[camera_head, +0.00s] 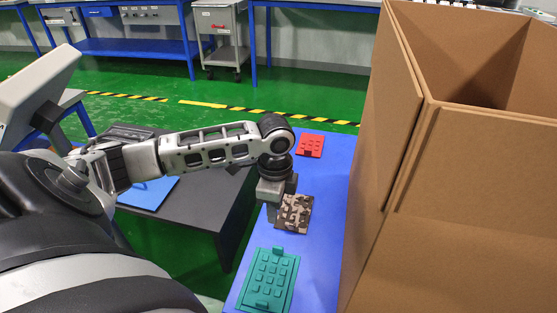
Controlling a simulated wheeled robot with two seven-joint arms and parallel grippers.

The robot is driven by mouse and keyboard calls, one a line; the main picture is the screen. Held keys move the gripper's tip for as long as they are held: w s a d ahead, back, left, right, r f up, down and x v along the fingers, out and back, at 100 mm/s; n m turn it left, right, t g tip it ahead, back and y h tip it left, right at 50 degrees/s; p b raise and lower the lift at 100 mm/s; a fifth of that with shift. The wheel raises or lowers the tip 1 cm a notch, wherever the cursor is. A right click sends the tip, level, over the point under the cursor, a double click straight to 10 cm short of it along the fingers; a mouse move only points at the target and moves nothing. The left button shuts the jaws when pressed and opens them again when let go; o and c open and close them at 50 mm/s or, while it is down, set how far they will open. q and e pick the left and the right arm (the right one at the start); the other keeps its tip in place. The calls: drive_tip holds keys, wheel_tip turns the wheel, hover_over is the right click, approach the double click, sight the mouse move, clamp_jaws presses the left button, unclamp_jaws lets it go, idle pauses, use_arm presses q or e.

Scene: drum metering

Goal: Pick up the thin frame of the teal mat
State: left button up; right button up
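The teal mat (268,281) lies on the blue table top at the bottom centre of the head view. It is a thin flat plate with rows of small raised blocks and a larger raised piece at its far end and near end. My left gripper (272,212) points down beyond the teal mat, at the left edge of a brown camouflage mat (296,211). Its fingertips are small and partly hidden, so I cannot tell whether they are open or touching that mat. My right gripper is not in view.
A red mat (310,145) lies farther back on the blue table (318,247). A tall open cardboard box (460,210) fills the right side and hides the table's right part. A dark table (190,215) with a blue sheet (148,194) stands to the left.

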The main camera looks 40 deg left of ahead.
sight(275, 247)
use_arm(q)
drive_tip(key=f+b, duration=0.1)
drive_tip(key=f, duration=0.6)
drive_tip(key=f+b, duration=0.2)
drive_tip(key=f, duration=0.5)
drive_tip(key=shift+s+d+f, duration=0.15)
drive_tip(key=shift+s+f, duration=0.05)
drive_tip(key=shift+f, duration=0.1)
clamp_jaws()
